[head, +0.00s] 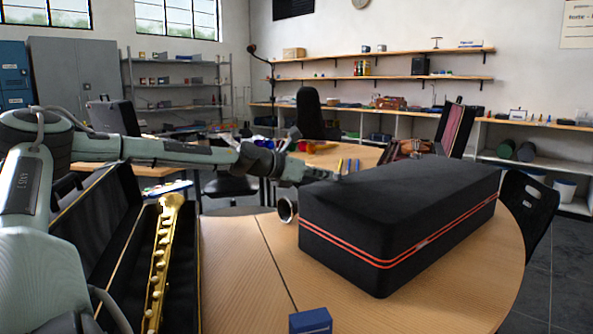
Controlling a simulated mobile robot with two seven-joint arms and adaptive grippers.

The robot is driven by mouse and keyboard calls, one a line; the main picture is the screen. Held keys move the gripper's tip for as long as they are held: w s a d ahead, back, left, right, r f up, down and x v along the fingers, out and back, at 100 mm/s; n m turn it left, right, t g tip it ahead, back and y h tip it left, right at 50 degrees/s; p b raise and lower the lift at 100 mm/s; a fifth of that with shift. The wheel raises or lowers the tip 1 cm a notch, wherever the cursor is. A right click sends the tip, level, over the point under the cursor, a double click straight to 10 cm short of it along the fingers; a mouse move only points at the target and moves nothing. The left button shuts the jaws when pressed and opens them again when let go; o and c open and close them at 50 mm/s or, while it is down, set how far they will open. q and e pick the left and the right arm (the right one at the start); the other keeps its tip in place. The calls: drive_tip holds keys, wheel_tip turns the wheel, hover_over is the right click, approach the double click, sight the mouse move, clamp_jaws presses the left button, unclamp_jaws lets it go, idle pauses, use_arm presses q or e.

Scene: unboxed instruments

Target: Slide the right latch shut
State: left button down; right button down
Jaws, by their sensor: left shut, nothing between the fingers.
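A long black case (385,210) with red piping around its side lies closed on the round wooden table. A small mark (424,242) sits on the piping of its long front side; it is too small to tell whether this is a latch. I cannot make out the right latch or its position. My left gripper (332,176) is shut and empty, reaching in from the left to the far left end of the case, near its top edge. I cannot tell whether it touches the case. My right gripper is not in view.
An open case (98,215) holding a brass instrument (160,262) lies at the left. A metal ring-shaped piece (287,210) stands by the case's left end. A small blue box (310,320) is at the front edge. The tabletop (240,275) between is clear.

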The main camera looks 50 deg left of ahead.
use_arm(q)
drive_tip(key=v, duration=1)
drive_tip(key=shift+s, duration=0.15)
idle(0.6)
